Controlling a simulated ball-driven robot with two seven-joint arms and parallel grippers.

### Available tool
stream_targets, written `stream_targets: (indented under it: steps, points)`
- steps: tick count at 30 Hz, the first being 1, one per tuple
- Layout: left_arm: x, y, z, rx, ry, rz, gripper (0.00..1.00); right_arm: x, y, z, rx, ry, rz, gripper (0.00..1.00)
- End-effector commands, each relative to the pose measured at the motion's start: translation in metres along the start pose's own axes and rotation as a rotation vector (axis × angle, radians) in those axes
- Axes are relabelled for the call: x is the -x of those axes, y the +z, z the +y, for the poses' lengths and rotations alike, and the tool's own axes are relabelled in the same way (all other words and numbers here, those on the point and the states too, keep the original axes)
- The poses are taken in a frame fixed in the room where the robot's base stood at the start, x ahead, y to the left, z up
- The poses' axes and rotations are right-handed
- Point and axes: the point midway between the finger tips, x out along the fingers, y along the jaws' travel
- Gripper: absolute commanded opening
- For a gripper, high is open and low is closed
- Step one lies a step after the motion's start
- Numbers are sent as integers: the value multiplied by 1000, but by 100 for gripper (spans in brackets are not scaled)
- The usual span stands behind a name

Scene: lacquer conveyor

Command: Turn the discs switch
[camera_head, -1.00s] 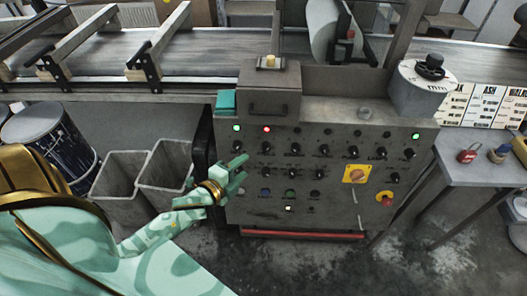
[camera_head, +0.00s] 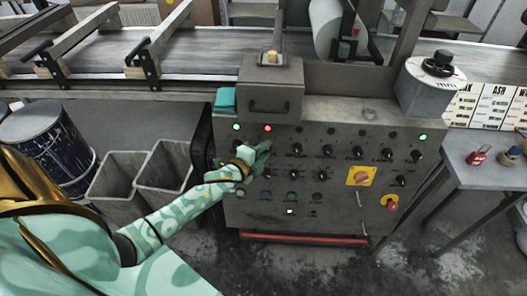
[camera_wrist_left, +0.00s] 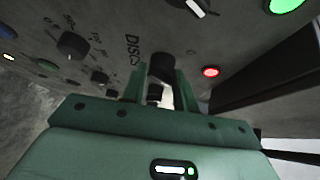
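The discs switch (camera_wrist_left: 161,68) is a dark round knob on the grey control panel. The word DISCS (camera_wrist_left: 132,49) is printed beside it in the left wrist view. My left gripper (camera_wrist_left: 161,88) is open, with its two green fingers on either side of the knob; whether they touch it I cannot tell. In the head view my left gripper (camera_head: 262,151) is at the upper left of the panel (camera_head: 335,215) and covers the knob. My right gripper is not in view.
A red light (camera_wrist_left: 211,72) is lit close to the switch. Other knobs (camera_head: 326,151), a yellow-backed switch (camera_head: 361,176) and a red button (camera_head: 392,203) are on the panel. Grey bins (camera_head: 118,180) stand to the left. A side table (camera_head: 478,172) stands to the right.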

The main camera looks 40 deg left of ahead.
Motion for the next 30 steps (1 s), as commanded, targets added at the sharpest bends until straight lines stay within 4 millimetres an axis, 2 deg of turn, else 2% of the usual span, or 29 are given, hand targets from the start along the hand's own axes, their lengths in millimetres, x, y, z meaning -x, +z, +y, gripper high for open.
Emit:
stream_targets:
  steps: [2,14,30]
  points:
    - [0,0,-1,0,-2,0,7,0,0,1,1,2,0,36]
    - [0,0,2,52,-32,3,7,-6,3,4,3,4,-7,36]
    - [-2,0,9,429,-260,27,7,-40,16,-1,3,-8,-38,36]
